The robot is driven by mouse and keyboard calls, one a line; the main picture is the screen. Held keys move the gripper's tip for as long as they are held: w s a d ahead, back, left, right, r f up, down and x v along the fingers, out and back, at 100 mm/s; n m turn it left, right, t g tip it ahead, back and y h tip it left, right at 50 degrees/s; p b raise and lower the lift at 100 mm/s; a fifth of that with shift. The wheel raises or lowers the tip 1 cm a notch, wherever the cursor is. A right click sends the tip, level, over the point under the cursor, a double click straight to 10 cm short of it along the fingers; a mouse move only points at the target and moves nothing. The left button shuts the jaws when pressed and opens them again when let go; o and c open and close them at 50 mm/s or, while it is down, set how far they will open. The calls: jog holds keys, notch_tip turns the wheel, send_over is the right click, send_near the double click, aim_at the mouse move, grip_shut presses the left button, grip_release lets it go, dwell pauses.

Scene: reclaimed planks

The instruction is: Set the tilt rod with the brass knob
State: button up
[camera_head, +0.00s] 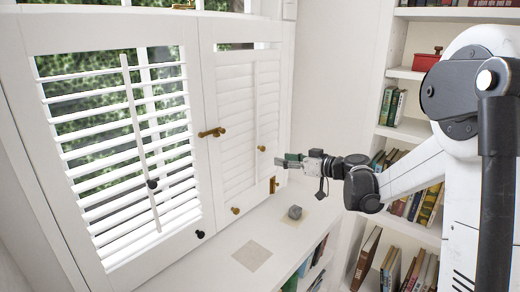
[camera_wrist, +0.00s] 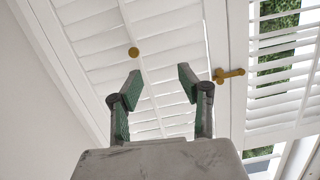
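The right shutter panel (camera_head: 238,85) has a pale tilt rod (camera_head: 255,105) with a small round brass knob (camera_head: 262,148). Its slats look nearly closed. In the wrist view the brass knob (camera_wrist: 134,52) shows beyond and above my fingertips, left of their middle. My gripper (camera_head: 281,161) is just right of the knob in the head view. In the wrist view my gripper (camera_wrist: 158,76) has its two green-padded fingers apart, with nothing between them. I see no contact with the knob. The left panel's rod (camera_head: 136,118) carries a black knob (camera_head: 152,184), and its slats stand open.
A brass latch (camera_head: 212,132) sits between the panels. Another brass knob (camera_head: 235,210) and a black knob (camera_head: 200,234) are low on the frames. A grey lump (camera_head: 295,212) and a beige square (camera_head: 252,256) lie on the sill. A bookcase (camera_head: 406,130) stands right.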

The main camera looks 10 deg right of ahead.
jog(key=t+y, duration=0.1)
jog(key=t, duration=0.1)
send_near(264, 149)
jog(key=shift+n, duration=0.4)
jog(key=x, duration=1)
jog(key=shift+w+a, duration=0.15)
jog(key=shift+w, duration=0.1)
jog(key=shift+c, duration=0.4)
